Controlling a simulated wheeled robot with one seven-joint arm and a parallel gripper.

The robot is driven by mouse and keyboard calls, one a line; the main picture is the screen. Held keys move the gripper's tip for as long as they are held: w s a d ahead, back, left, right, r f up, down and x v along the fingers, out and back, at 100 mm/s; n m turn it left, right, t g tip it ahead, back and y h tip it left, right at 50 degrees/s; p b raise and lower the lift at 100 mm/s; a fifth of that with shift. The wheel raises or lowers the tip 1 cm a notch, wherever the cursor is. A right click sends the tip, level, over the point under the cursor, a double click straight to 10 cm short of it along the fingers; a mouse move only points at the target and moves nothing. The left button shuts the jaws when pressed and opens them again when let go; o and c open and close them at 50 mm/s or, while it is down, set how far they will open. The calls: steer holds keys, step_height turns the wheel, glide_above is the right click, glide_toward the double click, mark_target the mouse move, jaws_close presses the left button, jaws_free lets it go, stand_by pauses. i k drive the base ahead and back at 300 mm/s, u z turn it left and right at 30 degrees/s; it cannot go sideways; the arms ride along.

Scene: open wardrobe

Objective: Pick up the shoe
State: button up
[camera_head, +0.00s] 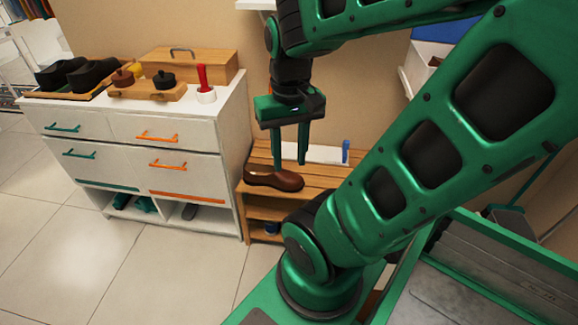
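A brown leather shoe (274,179) lies on the slatted wooden top of a low rack (254,159), its toe pointing right. My gripper (289,160) points down from above, with two green fingers spread apart. The left finger comes down at the shoe, near its opening. The right finger is beside it, farther right and higher in the picture. I see a gap between the fingers and nothing clearly held in it. Whether a finger touches the shoe I cannot tell. Part of the rack is hidden behind my arm.
A white drawer cabinet (205,143) stands left of the rack, with black shoes (78,76), a wooden box (190,66) and a red-handled item (203,80) on top. A blue bottle (346,150) stands behind on the rack. Tiled floor (60,235) at the left is clear.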

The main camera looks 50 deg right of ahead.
mark_target(285, 181)
steer(key=z, duration=0.65)
steer(key=i, duration=0.85)
steer(key=z, duration=0.6)
